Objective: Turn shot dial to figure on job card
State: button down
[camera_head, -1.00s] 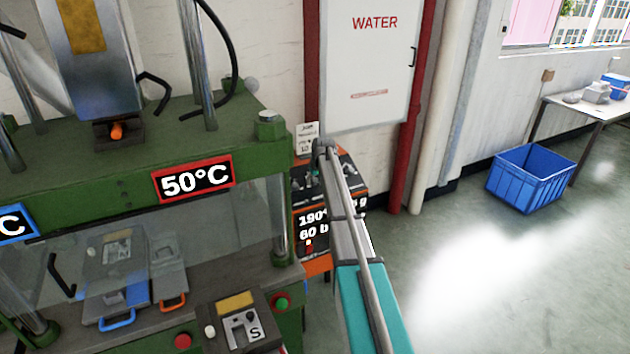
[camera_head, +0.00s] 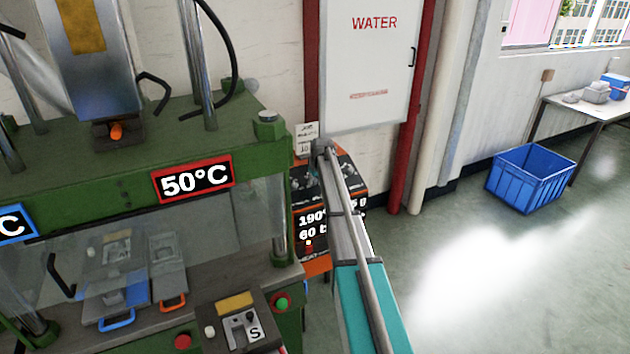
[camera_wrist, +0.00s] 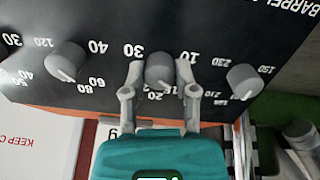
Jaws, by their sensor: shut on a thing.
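The shot dial (camera_wrist: 160,70) is a grey knob in the middle of the black panel in the wrist view, with 30, 20 and 10 printed around it. My gripper (camera_wrist: 160,75) is shut on this dial, one finger on each side. The dial's exact pointer setting is too small to read. The job card (camera_head: 306,138) is a small white card above the black-and-orange machine (camera_head: 345,172) in the head view. Its last line looks like 10, but the small print is unclear. My arm hides the dial and part of the machine's display in the head view.
Grey knobs flank the shot dial on the left (camera_wrist: 67,60) and right (camera_wrist: 244,80). The green press (camera_head: 110,160) with a 50°C sign stands left of the machine. A red pipe (camera_head: 415,120) stands to the right. A blue crate (camera_head: 530,180) sits on open floor.

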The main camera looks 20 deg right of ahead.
jog(key=n, duration=0.4)
jog(key=shift+n, duration=0.4)
jog(key=shift+c, duration=2)
grip_release()
jog(key=shift+m, duration=0.4)
